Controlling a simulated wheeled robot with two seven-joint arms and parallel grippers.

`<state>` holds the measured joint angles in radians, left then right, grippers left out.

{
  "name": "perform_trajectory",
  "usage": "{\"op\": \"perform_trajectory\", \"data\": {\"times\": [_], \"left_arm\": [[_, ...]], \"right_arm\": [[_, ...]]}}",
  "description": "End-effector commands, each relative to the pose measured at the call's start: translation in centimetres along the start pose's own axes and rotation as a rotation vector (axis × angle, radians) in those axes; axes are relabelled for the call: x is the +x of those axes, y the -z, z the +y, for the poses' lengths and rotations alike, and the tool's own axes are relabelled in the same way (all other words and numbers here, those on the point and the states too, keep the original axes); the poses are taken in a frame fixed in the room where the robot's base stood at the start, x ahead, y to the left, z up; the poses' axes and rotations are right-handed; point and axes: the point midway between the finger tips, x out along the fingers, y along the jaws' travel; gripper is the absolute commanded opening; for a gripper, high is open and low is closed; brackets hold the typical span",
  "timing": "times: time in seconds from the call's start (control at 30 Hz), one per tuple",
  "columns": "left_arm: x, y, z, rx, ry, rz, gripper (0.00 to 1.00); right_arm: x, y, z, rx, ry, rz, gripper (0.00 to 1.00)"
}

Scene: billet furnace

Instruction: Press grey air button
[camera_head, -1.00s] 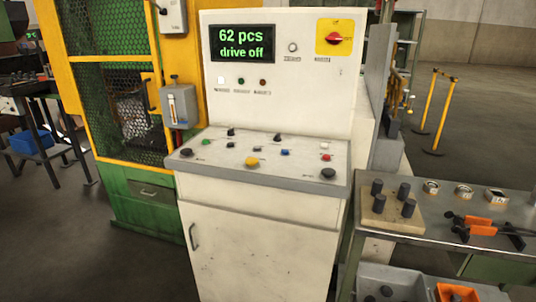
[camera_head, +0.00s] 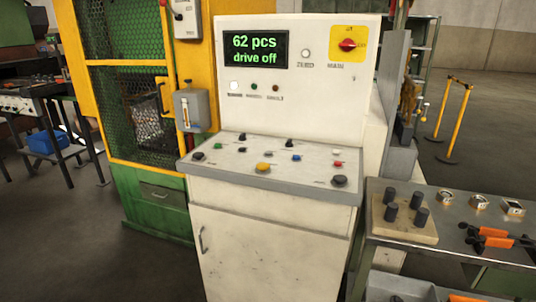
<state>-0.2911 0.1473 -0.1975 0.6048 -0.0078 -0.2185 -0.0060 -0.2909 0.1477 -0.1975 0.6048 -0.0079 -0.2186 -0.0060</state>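The white control console (camera_head: 280,235) stands in the middle of the head view with a sloped grey button panel (camera_head: 215,170). On the panel are a black knob at the left (camera_head: 198,156), a green button (camera_head: 217,146), a yellow button (camera_head: 263,167), a blue button (camera_head: 296,157), a white or pale grey button (camera_head: 337,151), a red button (camera_head: 338,164) and a large black button (camera_head: 340,181). The labels are too small to read, so I cannot tell which is the grey air button. Neither of my grippers is in view.
The display (camera_head: 255,50) reads "62 pcs" and "drive off". A red main switch (camera_head: 347,45) is on a yellow plate. A yellow-framed cage (camera_head: 125,100) stands left. A metal table (camera_head: 450,237) at right carries a block with black pegs (camera_head: 405,220) and orange-handled tools (camera_head: 493,238).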

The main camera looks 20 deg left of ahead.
Motion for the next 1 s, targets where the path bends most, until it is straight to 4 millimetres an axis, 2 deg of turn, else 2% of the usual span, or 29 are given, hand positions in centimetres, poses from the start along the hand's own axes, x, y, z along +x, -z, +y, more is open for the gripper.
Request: {"op": "perform_trajectory", "data": {"times": [0.03, 0.13, 0.17, 1.0], "left_arm": [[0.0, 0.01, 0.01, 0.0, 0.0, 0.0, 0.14], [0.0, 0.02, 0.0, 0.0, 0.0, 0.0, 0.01], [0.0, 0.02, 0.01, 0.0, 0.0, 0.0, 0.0], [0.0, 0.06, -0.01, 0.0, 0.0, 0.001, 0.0]], "right_arm": [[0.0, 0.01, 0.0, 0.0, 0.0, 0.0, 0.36], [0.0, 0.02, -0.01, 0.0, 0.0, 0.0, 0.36], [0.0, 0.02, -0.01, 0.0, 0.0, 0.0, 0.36], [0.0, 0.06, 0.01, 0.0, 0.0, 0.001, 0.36]]}}
